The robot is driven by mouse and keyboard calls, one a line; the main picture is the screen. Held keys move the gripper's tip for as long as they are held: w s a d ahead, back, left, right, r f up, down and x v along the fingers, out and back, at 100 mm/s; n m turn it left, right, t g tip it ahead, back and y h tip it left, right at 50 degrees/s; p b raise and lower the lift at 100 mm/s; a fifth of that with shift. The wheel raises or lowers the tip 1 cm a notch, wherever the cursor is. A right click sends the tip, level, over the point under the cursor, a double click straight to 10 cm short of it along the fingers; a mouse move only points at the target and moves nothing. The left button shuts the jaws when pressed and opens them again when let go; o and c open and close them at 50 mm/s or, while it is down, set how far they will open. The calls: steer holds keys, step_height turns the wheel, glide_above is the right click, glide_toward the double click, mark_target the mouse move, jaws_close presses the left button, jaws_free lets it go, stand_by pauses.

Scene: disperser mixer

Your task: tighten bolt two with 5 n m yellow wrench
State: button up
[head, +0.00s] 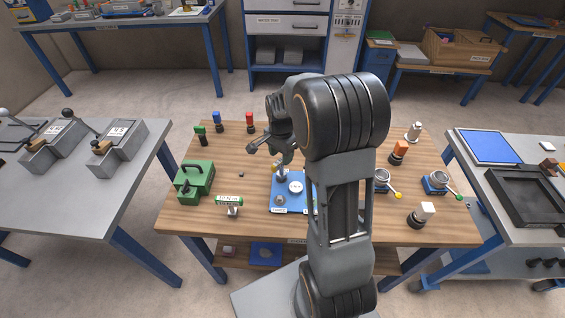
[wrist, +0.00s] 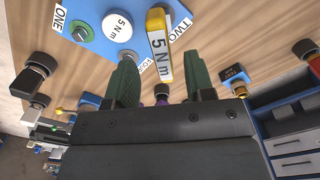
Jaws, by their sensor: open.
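The yellow wrench (wrist: 158,45), marked 5 N m, stands over the blue plate by the label TWO in the wrist view. Bolt two itself is hidden there. The blue plate (head: 290,207) lies on the wooden table in the head view and also shows in the wrist view (wrist: 92,15), with labels ONE and TWO and a round 5 N m disc (wrist: 117,27). My gripper (wrist: 160,66) is open, its two green fingers apart on either side of the wrench's lower end. I cannot tell whether they touch it. In the head view my arm hides part of the plate.
A green case (head: 194,182) and a green-labelled tool (head: 229,202) stand left of the plate. Red (head: 250,121), blue (head: 217,121) and green (head: 200,133) topped pieces line the back. Round holders with yellow (head: 384,182) and green (head: 438,183) handles stand right.

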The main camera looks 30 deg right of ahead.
mark_target(281, 160)
steer(key=shift+f, duration=2.5)
jaws_close()
steer(key=c, duration=0.7)
jaws_free()
jaws_close()
steer(key=shift+m, duration=0.5)
steer(key=shift+o, duration=1.2)
jaws_free()
steer(key=shift+m, duration=0.3)
steer(key=o, duration=0.5)
steer(key=shift+c, duration=0.2)
